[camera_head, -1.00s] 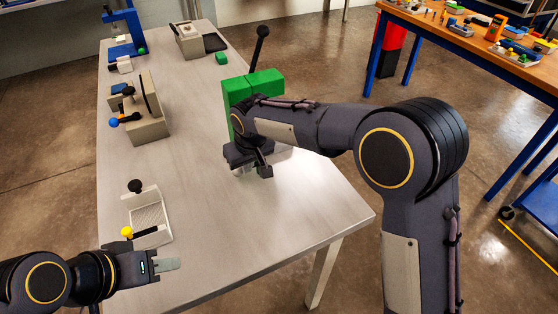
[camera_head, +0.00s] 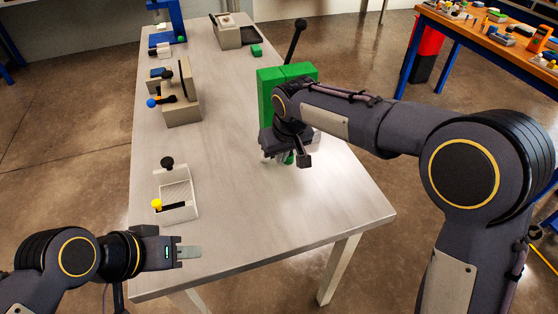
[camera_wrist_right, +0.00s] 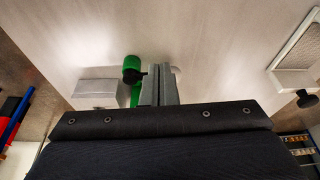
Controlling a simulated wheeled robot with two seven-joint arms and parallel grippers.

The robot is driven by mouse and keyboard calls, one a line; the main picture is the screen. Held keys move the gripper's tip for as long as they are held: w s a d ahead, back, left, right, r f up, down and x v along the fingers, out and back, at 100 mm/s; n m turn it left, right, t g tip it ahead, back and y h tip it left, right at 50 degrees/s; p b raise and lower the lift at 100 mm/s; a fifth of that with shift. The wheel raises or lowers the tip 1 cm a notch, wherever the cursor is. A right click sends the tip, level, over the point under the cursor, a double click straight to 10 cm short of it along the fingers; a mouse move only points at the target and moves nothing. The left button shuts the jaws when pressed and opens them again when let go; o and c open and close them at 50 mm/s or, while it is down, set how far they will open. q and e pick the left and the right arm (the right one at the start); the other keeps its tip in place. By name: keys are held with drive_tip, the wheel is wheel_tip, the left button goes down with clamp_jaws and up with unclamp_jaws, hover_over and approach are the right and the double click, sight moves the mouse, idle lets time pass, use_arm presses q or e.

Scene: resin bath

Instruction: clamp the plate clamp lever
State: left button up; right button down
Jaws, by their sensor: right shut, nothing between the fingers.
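A green lever with a rounded end (camera_wrist_right: 132,70) shows beside my right fingertips in the right wrist view; I take it for the plate clamp lever. A bit of green also shows under the right gripper in the head view (camera_head: 288,158). My right gripper (camera_wrist_right: 159,86) is shut and empty, its fingers together just right of the lever; I cannot tell whether they touch it. In the head view my right gripper (camera_head: 278,156) points down in front of a green block (camera_head: 268,90) and hides most of the lever. My left gripper (camera_head: 189,252) is over the bench's near left part, apart from everything.
A pale tray with a yellow-knobbed lever (camera_head: 190,189) lies at left. A beige device with a blue-knobbed lever (camera_head: 183,110) stands behind it. A black-knobbed stick (camera_head: 295,38) rises behind the green block. The middle of the pale bench (camera_head: 230,180) is clear.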

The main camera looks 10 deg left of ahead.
drive_tip(key=a+v, duration=0.1)
drive_tip(key=v, duration=0.5)
drive_tip(key=shift+s+d+r, duration=0.2)
drive_tip(key=shift+d+r, duration=0.15)
drive_tip(key=shift+d, duration=0.2)
drive_tip(key=s+d+r+m+y, duration=0.15)
drive_tip(key=s+d, duration=0.25)
drive_tip(key=d, duration=0.5)
drive_tip(key=s+d+r+m, duration=0.15)
drive_tip(key=s+d, duration=0.25)
drive_tip(key=d, duration=0.5)
drive_tip(key=s+d+f+m+t, duration=0.1)
drive_tip(key=s+d+f+m, duration=0.1)
drive_tip(key=s, duration=0.7)
drive_tip(key=s+d+f+m+t, duration=0.1)
drive_tip(key=s+d+f+m, duration=0.1)
drive_tip(key=s+d+f, duration=0.3)
drive_tip(key=s+f, duration=0.1)
drive_tip(key=s, duration=0.3)
drive_tip(key=shift+m+t+y, duration=0.3)
drive_tip(key=shift+m+y, duration=0.05)
drive_tip(key=shift+m, duration=0.05)
